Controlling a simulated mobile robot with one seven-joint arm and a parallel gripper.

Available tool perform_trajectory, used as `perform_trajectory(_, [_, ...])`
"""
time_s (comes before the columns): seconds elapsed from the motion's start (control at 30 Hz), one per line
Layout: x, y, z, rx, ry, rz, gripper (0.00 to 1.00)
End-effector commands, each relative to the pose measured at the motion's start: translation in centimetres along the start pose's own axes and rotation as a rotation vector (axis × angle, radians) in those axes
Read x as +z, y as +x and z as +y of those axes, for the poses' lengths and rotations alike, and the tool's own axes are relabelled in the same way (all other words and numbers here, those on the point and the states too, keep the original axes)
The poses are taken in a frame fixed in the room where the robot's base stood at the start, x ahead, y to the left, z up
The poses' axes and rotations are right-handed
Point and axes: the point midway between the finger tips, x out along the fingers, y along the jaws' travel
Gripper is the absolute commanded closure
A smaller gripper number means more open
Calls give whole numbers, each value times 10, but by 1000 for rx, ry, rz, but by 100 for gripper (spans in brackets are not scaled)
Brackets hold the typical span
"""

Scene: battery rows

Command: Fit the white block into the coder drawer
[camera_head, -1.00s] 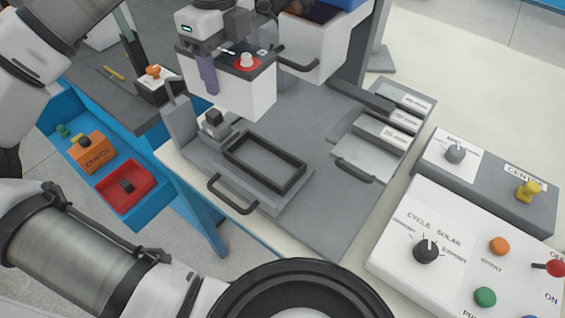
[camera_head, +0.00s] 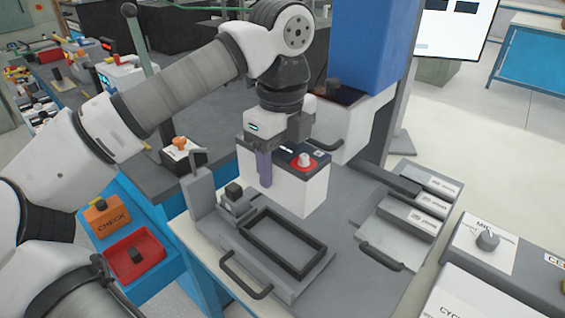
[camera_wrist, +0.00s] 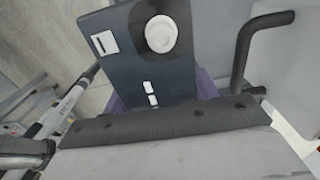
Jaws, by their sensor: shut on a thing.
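The white block (camera_head: 300,192) is a white box with a dark top and a white knob in a red ring. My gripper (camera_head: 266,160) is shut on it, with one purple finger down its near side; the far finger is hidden. The block is upright in the air, above and behind a pulled-out drawer (camera_head: 236,262) with a black rectangular frame (camera_head: 283,270) and a front handle. I read no label on this drawer, so I cannot confirm it is the coder drawer. In the wrist view, the block's dark top (camera_wrist: 120,70) lies between the purple fingers (camera_wrist: 160,92).
A small grey fixture with a black knob (camera_head: 233,190) stands at the frame's back left. A white bin with a handle (camera_head: 348,125) is close behind the block. Labelled drawers (camera_head: 415,220) and control panels (camera_head: 500,255) are right. A red tray (camera_head: 120,268) is lower left.

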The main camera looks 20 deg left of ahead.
Motion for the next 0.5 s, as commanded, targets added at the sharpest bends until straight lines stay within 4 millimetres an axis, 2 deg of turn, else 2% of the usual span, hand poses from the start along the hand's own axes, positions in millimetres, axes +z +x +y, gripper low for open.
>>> perform_trajectory(0.03, [0, 19, 0, -3, 1, 1, 100])
perform_trajectory(0.3, [0, 76, 0, -3, 2, 0, 100])
perform_trajectory(0.5, [0, 106, 0, -3, 1, -1, 100])
